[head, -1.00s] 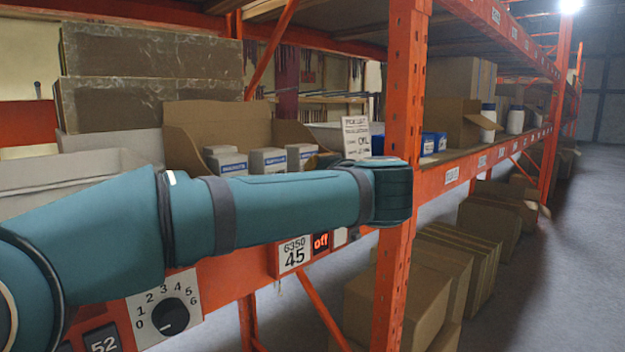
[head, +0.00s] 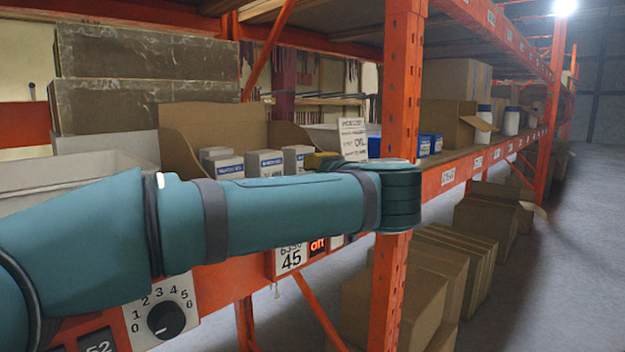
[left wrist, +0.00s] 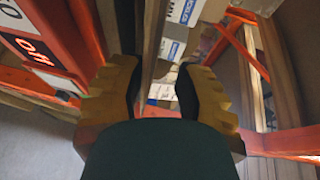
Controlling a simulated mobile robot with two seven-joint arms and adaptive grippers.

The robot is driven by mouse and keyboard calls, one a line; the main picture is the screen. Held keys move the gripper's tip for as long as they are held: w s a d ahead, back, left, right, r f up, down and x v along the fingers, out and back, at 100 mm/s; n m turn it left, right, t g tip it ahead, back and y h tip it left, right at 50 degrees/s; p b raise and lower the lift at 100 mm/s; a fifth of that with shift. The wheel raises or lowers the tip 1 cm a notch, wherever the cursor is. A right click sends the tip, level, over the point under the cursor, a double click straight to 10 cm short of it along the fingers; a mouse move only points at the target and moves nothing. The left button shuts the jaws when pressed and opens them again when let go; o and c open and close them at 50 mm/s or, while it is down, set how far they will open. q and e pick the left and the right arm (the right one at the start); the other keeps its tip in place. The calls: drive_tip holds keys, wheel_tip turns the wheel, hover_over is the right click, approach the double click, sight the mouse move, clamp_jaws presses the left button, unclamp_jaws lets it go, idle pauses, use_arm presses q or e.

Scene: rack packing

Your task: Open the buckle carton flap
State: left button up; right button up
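An open brown carton (head: 215,118) stands on the shelf with small white, blue-labelled boxes (head: 270,163) in it. My arm crosses in front and hides its lower part. I cannot tell whether this is the buckle carton; no flap is clearly seen in a grip. My left gripper (left wrist: 158,78) has yellow fingers with dark pads, set apart. Blue-labelled boxes (left wrist: 172,50) and a thin upright brown edge (left wrist: 150,35) show beyond and between them; contact cannot be told. In the head view, only a yellow bit above my arm suggests this gripper. My right gripper is not in view.
An orange rack post (head: 402,80) stands just behind my arm's elbow end. A white card (head: 352,138) stands by the carton. A dial panel (head: 163,312) is on the front beam. Another open carton (head: 447,122) is farther along; the aisle floor (head: 560,270) is clear.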

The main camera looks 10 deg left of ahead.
use_arm(q)
drive_tip(key=v, duration=0.9)
drive_tip(key=shift+s+d, duration=0.2)
drive_tip(key=shift+s, duration=0.15)
